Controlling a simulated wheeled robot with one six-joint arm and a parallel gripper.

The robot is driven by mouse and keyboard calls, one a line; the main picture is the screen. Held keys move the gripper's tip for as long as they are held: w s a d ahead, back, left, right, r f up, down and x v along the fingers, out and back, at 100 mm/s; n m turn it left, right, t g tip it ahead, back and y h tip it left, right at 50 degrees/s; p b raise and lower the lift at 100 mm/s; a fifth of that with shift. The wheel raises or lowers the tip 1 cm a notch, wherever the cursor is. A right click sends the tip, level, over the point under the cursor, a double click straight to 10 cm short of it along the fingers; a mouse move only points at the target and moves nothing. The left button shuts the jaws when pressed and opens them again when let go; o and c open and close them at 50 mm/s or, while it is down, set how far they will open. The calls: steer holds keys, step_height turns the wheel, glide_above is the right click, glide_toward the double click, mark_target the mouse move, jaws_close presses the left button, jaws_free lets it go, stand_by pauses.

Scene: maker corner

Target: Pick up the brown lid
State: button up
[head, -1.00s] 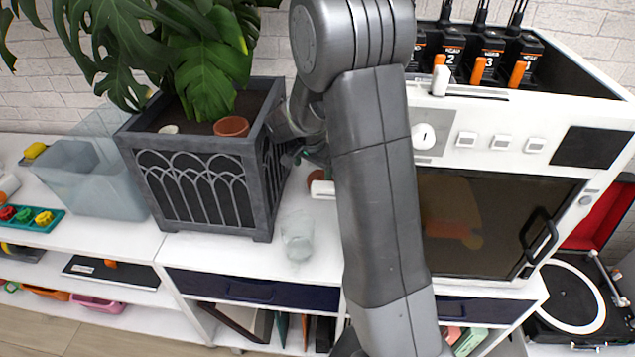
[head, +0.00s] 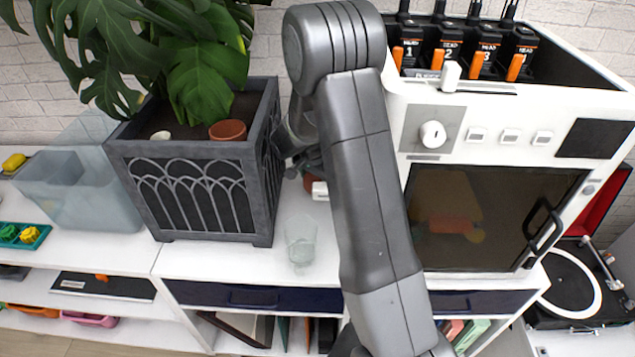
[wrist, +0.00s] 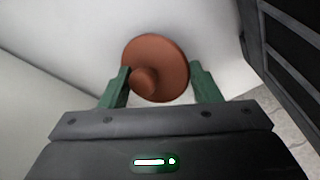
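The brown lid (wrist: 166,55) is a round disc with a small round knob, on a white surface in the wrist view. Only a small part of it (head: 308,183) shows in the head view, on the white cabinet top between the planter and my arm. My gripper (wrist: 158,75) has two green fingers standing apart, one on each side of the lid's near part. The knob lies between them, nearer the left finger. I cannot tell whether either finger touches the lid. In the head view my arm hides most of the gripper.
A dark planter (head: 205,195) with a leafy plant stands close left of my gripper. A white oven-like machine (head: 480,145) stands to the right. A clear cup (head: 301,243) is at the front edge. A translucent bin (head: 80,195) stands further left.

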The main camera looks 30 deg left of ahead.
steer(key=c, duration=0.4)
steer(key=shift+c, duration=0.2)
steer(key=shift+r, duration=0.2)
